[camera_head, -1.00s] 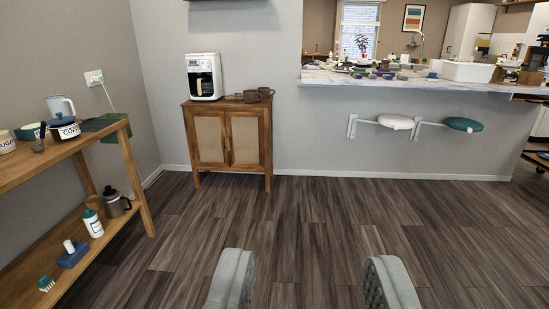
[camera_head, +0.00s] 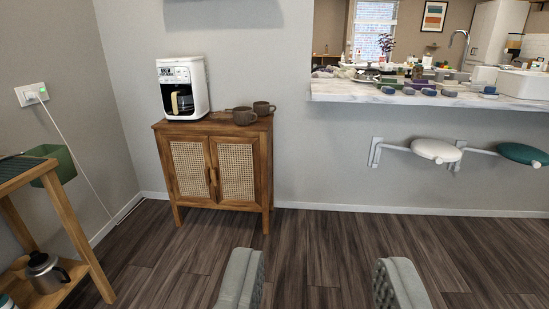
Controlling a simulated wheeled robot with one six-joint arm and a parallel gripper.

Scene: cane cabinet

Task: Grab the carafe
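A white coffee maker (camera_head: 197,88) stands on top of the cane cabinet (camera_head: 188,127), left of the middle of the picture. A dark carafe (camera_head: 186,103) with a pale handle sits inside it, handle facing out. A steel pot with a black handle (camera_head: 46,272) stands on the lower shelf of the wooden rack at lower left. My gripper (camera_head: 318,278) is open and empty at the bottom of the picture, over the floor. It is well short of the cabinet and the coffee maker.
The wooden rack (camera_head: 75,225) is at left. A counter (camera_head: 400,97) with wall-mounted stools (camera_head: 437,151) is at right. The floor (camera_head: 320,240) before the cabinet is clear.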

